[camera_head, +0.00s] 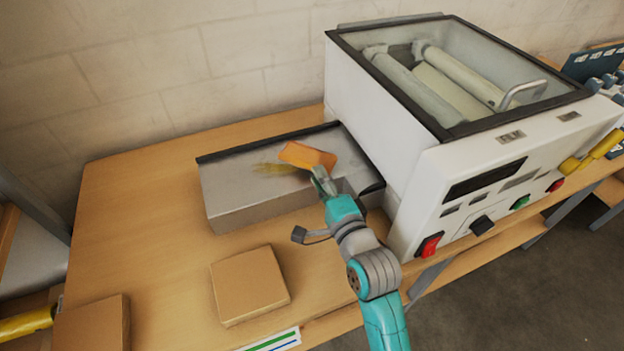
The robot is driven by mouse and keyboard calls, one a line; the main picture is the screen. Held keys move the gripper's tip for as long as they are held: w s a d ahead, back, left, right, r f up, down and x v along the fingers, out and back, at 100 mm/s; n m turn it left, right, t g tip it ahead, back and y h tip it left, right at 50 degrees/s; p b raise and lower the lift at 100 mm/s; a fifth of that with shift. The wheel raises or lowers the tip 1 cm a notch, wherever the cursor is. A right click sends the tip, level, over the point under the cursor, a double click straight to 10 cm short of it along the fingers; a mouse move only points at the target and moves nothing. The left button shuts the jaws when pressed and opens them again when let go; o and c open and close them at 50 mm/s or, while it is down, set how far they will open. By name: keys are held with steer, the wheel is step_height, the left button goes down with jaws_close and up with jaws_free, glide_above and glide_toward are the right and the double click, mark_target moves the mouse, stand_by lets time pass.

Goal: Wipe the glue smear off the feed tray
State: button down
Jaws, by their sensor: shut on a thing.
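The feed tray (228,193) is a grey metal platform with dark edge rails, set against the left side of the laminator. A yellowish-brown glue smear (268,168) lies on its top. An orange cloth (308,155) is over the tray just right of the smear, and may cover part of it. My gripper (318,173) is shut on the near edge of the cloth. Its fingertips are small and partly hidden, and I cannot tell whether the cloth presses on the tray.
The white laminator (400,165) stands right of the tray, with rollers under a clear lid and buttons on its front. A cardboard box (248,284) sits in front of the tray and another (95,325) at lower left. The wooden table (140,220) is clear left of the tray.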

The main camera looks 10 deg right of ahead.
mark_target(260, 196)
steer(key=shift+d, duration=0.25)
steer(key=shift+f, duration=0.15)
steer(key=shift+s+a+f, duration=0.1)
steer(key=shift+a+f, duration=0.1)
steer(key=shift+a, duration=0.65)
steer(key=shift+a+f, duration=0.15)
steer(key=shift+a, duration=0.7)
steer(key=shift+s+a+r, duration=0.1)
steer(key=shift+a, duration=2.5)
steer(key=shift+s+a+r, duration=0.1)
steer(key=shift+a, duration=2.45)
steer(key=shift+w+r, duration=0.1)
steer(key=shift+r, duration=3.2)
